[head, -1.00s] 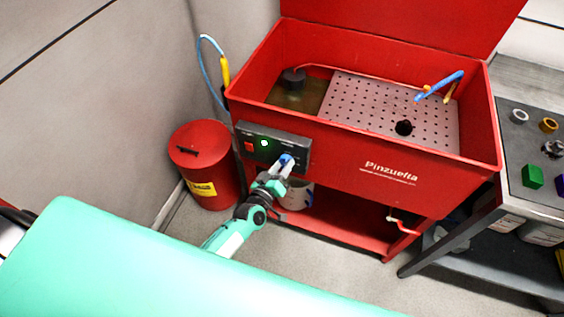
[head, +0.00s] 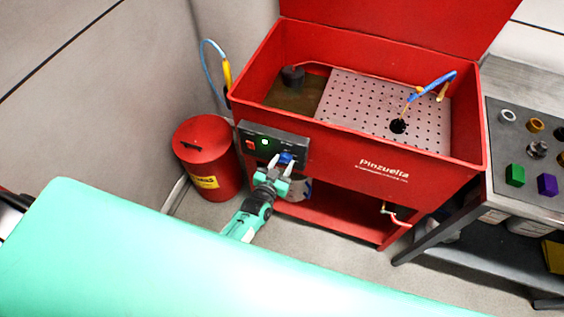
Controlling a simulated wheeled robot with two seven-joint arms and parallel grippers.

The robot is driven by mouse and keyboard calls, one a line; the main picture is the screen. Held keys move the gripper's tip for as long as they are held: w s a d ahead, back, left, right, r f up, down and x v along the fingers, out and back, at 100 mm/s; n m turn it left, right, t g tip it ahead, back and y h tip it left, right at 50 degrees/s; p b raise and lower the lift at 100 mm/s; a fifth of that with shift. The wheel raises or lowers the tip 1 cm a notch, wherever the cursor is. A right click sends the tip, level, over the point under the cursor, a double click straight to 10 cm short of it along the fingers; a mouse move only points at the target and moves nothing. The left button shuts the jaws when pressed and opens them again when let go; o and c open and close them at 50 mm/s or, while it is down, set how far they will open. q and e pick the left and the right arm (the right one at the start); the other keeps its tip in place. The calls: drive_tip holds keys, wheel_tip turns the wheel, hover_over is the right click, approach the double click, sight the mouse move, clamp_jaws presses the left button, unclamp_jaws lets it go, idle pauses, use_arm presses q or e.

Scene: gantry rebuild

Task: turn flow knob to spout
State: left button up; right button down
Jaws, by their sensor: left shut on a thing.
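The blue flow knob (head: 286,158) sits at the right end of the dark control panel (head: 262,140) on the front of the red parts washer. My left gripper (head: 281,163) reaches up to the panel, and its two fingers are shut on the knob, one on either side. The spout (head: 433,89), a blue and yellow piece, stands in the basin above the perforated plate (head: 352,108). A green light (head: 265,142) shows on the panel, beside a red switch (head: 250,145). The knob's pointer is too small to read. My right gripper is not in view.
A red waste can (head: 208,160) stands left of the washer. A grey table (head: 514,199) with rings and green and purple blocks stands at the right. A red-handled drain valve (head: 395,216) sticks out below the basin.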

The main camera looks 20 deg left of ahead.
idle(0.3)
use_arm(q)
drive_tip(key=o, duration=1)
drive_tip(key=shift+c, duration=0.2)
drive_tip(key=s+a+r+b, duration=0.1)
drive_tip(key=s+b, duration=0.1)
drive_tip(key=s, duration=1.1)
drive_tip(key=shift+s+a+r, duration=0.2)
drive_tip(key=shift+s+r, duration=0.1)
drive_tip(key=shift+r, duration=0.05)
